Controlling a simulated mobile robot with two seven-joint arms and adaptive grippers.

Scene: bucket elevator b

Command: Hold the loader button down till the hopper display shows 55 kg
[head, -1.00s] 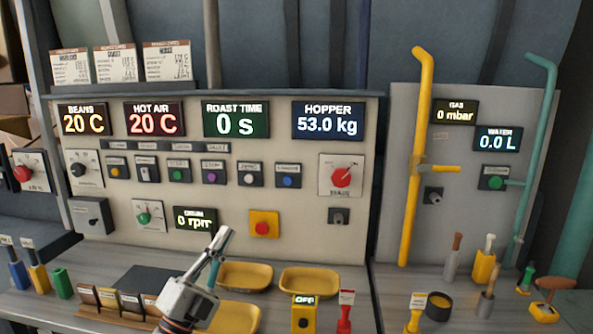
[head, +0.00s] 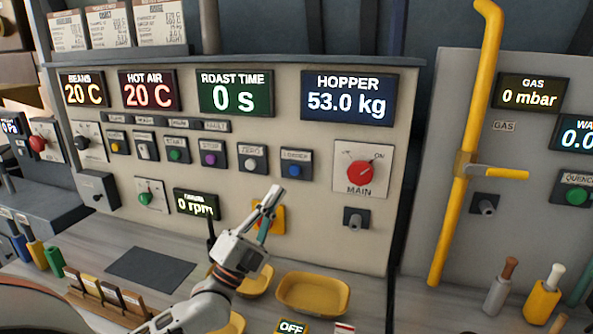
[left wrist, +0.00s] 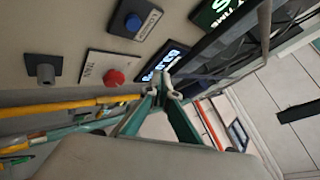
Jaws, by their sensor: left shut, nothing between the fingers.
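The loader button is the blue button (head: 293,171) at the right end of the button row in the head view. It also shows in the left wrist view (left wrist: 133,22). The hopper display (head: 347,98) reads 53.0 kg. My left gripper (head: 273,196) is shut and empty, in front of the panel just below and left of the blue button in the head view. It looks apart from the button. In the left wrist view its fingertips (left wrist: 165,82) are closed together. My right gripper is not in view.
The red MAIN knob (head: 361,172) sits right of the blue button, and a white ZERO button (head: 252,163) sits left of it. A yellow-backed button (head: 278,220) is partly hidden behind my left gripper. Yellow trays (head: 314,293) lie on the counter below.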

